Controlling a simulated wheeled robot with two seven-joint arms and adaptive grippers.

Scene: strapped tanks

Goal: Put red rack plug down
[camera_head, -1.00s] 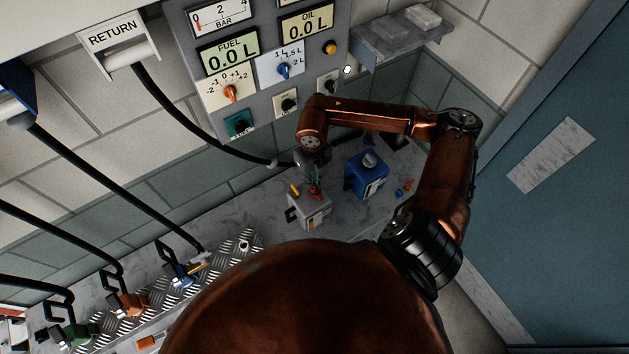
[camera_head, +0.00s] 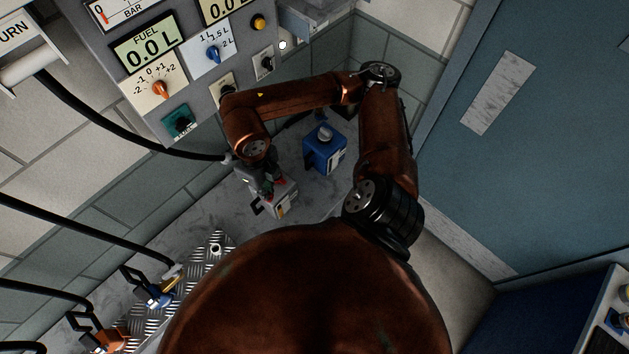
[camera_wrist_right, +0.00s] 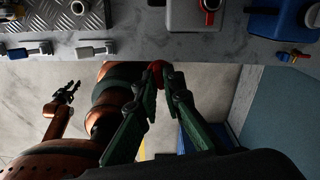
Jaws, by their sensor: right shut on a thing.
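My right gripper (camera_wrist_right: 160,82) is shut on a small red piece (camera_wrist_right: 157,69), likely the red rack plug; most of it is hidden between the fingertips. In the wrist view the fingertips lie just below the bench edge in the picture; I cannot tell their height. In the head view the right gripper (camera_head: 264,186) overlaps the left side of a grey tank (camera_head: 287,203), also in the wrist view (camera_wrist_right: 192,18). A blue tank (camera_head: 325,152) stands to its right. My left gripper (camera_wrist_right: 67,92) is small at the wrist view's left, fingers apart and empty.
A chequer-plate rack (camera_head: 205,268) with hose nozzles lies left on the bench (camera_head: 180,232). Small coloured pieces (camera_wrist_right: 292,55) lie by the blue tank. The wall panel (camera_head: 190,90) and a black hose (camera_head: 120,137) are behind.

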